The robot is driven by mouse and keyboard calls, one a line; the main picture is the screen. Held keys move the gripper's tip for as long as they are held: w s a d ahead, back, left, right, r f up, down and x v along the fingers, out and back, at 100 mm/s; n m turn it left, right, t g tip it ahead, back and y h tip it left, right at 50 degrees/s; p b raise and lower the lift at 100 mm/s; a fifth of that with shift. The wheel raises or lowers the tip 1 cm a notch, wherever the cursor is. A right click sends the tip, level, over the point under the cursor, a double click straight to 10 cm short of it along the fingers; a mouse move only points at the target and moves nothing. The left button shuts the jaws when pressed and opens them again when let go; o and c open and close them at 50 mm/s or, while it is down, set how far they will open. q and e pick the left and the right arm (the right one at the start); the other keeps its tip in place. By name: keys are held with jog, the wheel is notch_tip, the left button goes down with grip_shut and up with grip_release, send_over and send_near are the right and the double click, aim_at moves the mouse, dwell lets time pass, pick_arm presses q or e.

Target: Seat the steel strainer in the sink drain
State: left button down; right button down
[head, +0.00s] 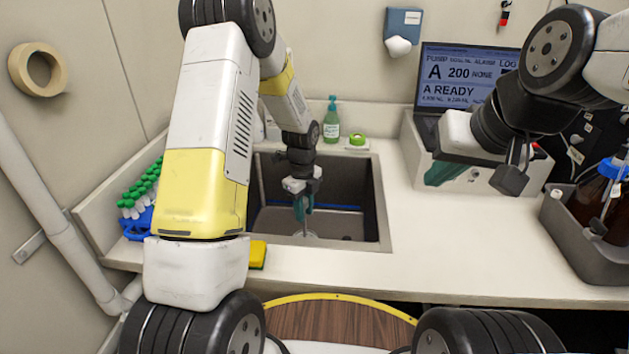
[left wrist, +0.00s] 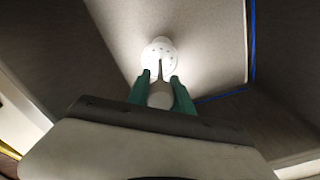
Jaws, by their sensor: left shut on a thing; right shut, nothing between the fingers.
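The steel strainer (left wrist: 157,50) is a pale round disc with small holes and an upright stem. My left gripper (head: 303,210) is down inside the sink (head: 336,222), its green fingers shut on the strainer's stem. In the left wrist view the fingers (left wrist: 161,92) close on the stem, with the disc beyond them. In the head view the strainer (head: 304,235) is a small pale shape below the fingertips, low in the basin. The drain is not clearly visible, so I cannot tell whether the disc touches it. My right gripper (head: 438,176) is shut and empty above the right counter.
A yellow sponge (head: 258,254) lies at the sink's front left edge. A blue rack of green-capped tubes (head: 138,218) stands left. A grey bottle tray (head: 575,245) is at right.

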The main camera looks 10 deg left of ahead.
pick_arm(q)
jog(key=f, duration=0.3)
jog(key=shift+w+a, duration=0.35)
jog(key=shift+w, duration=0.05)
jog(key=shift+f, duration=3.15)
jog(key=c, duration=1.1)
grip_release()
jog(key=shift+o, duration=0.2)
notch_tip(320, 180, up, 8)
